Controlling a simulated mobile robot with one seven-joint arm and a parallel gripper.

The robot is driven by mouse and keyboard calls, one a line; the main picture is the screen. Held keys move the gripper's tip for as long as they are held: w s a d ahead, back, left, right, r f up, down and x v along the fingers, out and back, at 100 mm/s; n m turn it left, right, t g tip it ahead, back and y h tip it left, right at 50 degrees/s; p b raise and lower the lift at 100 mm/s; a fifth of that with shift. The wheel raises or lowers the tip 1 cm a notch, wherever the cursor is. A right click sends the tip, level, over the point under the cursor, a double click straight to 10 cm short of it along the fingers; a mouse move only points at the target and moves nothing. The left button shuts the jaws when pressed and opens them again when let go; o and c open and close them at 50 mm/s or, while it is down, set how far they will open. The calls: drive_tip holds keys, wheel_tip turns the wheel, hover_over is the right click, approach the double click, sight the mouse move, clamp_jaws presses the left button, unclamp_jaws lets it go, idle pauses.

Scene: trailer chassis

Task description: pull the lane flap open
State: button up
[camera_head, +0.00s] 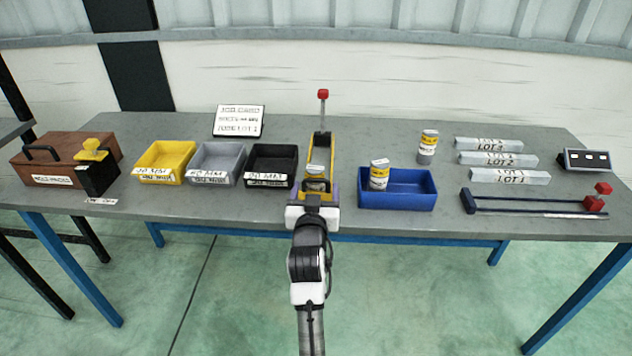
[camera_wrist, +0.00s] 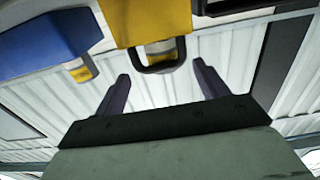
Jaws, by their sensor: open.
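The yellow lane (camera_head: 325,148) stands at the middle of the grey bench, with a red knob on a post at its back. A white and yellow can (camera_head: 315,177) shows at its front end. In the wrist view its yellow front (camera_wrist: 148,18) carries a dark loop handle (camera_wrist: 160,69); I take this front for the flap. My gripper (camera_wrist: 160,70) is open, its two dark fingers apart on either side of the handle in the picture. I cannot tell how far the tips are from it. In the head view my wrist hides the handle.
A black bin (camera_head: 271,164) stands left of the lane, beside grey and yellow bins. A blue bin (camera_head: 410,190) with a can (camera_head: 379,175) stands close on the right. Another can (camera_head: 427,147) and labelled lot bars (camera_head: 490,144) are farther right. Free floor lies before the bench.

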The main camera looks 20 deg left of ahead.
drive_tip(key=shift+x, duration=0.8)
drive_tip(key=shift+c, duration=0.3)
drive_tip(key=c, duration=1)
drive_tip(key=shift+f, duration=0.1)
drive_tip(key=shift+c, duration=0.2)
